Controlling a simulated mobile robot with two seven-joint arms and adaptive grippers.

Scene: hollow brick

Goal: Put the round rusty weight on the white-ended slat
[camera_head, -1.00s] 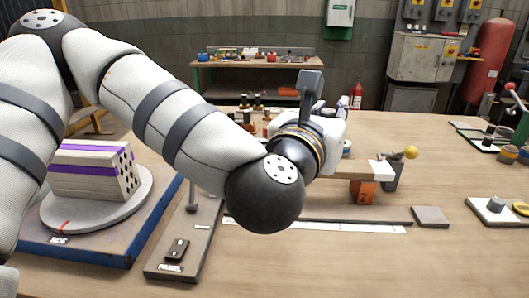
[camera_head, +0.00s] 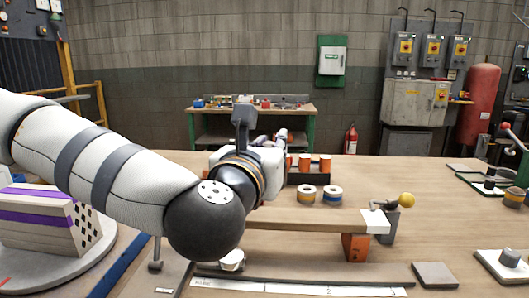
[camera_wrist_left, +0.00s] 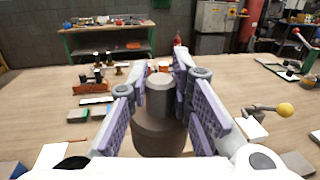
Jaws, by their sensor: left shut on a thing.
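The round rusty weight (camera_wrist_left: 160,130) is a dark brown cylinder with a grey knob on top. In the left wrist view it sits upright between the two purple-padded fingers of my left gripper (camera_wrist_left: 172,95), which is shut on it. In the head view my left gripper (camera_head: 283,138) points away over the table and its body hides the weight. The slat (camera_head: 300,218) is a long wooden strip whose white end (camera_head: 375,221) lies at the right, above an orange block (camera_head: 355,247). My left forearm covers the slat's left part. The right gripper is not in view.
A grey stand with a yellow ball (camera_head: 407,199) is just beside the white end. Two tape rolls (camera_head: 332,194) and a dark rack of orange items (camera_head: 306,176) stand behind the slat. A striped block (camera_head: 45,220) is at left.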

